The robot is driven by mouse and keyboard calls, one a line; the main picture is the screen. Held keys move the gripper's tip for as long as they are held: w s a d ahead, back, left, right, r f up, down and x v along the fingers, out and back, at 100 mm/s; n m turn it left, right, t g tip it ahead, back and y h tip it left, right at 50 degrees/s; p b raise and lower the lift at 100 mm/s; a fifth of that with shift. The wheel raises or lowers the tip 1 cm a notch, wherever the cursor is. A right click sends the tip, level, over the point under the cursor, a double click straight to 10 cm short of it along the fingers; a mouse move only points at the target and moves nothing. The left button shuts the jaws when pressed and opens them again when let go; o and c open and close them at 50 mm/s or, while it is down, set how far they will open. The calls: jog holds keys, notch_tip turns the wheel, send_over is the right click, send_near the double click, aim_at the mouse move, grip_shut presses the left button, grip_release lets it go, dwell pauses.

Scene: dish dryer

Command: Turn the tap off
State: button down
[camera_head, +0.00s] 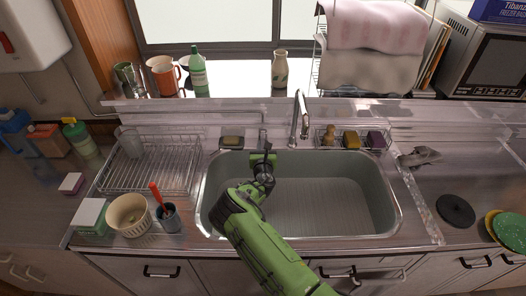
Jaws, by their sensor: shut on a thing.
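The silver tap (299,115) stands upright behind the sink, its curved spout over the back part of the basin. My gripper (263,149) is at the back edge of the sink, left of the spout. It is shut on a small upright part that looks like the tap handle (263,136). My gripper's own body hides much of the contact. My green arm reaches in from the front over the sink (330,204). I cannot make out any water stream.
A soap dish (232,142) sits left of my gripper. A sponge rack (352,139) is right of the spout. A wire dish rack (150,169) stands at the left, with a bowl (129,214) and a utensil cup (169,217) in front. The basin's right side is clear.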

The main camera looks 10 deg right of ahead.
jog(key=c, duration=1)
grip_release()
jog(key=shift+c, duration=0.2)
jog(key=v, duration=1.5)
jog(key=shift+s, duration=0.35)
jog(key=shift+a, duration=0.15)
